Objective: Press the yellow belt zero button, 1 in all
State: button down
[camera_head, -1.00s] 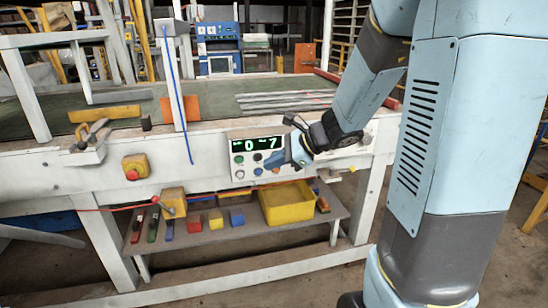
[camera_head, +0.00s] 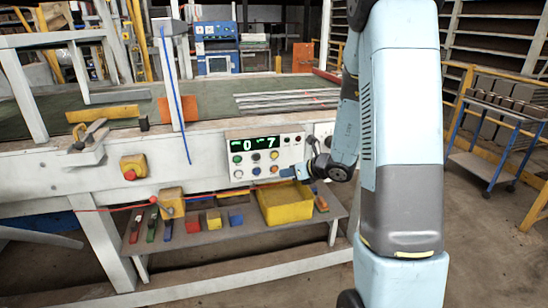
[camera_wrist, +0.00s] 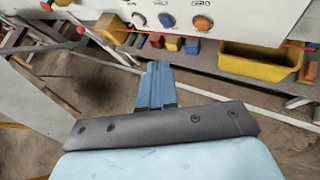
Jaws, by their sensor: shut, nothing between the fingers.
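The control panel (camera_head: 265,157) is on the front of the conveyor table, with a display showing 0 and 7 and two rows of buttons. In the wrist view an orange-yellow button (camera_wrist: 202,23) sits under a label reading ZERO; white and blue buttons are to its left. In the head view this button (camera_head: 273,169) is in the lower row. My gripper (camera_head: 290,172) is shut and empty, just right of and near that button in the head view. In the wrist view my fingertips (camera_wrist: 155,66) point toward the panel from below, apart from the buttons.
A yellow bin (camera_head: 287,204) and several small coloured blocks are on the shelf below the panel. A red emergency button on a yellow box (camera_head: 133,167) is at the left. A red cord (camera_head: 120,208) runs along the table front. A blue cart (camera_head: 500,135) stands at the right.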

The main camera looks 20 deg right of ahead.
jog(key=shift+w, duration=0.1)
jog(key=shift+w, duration=4.3)
jog(key=shift+w, duration=0.1)
jog(key=shift+w, duration=0.25)
jog(key=shift+w, duration=0.4)
jog(key=shift+s, duration=0.1)
jog(key=shift+s+r, duration=0.1)
jog(key=shift+s, duration=0.6)
jog(key=shift+s, duration=2.5)
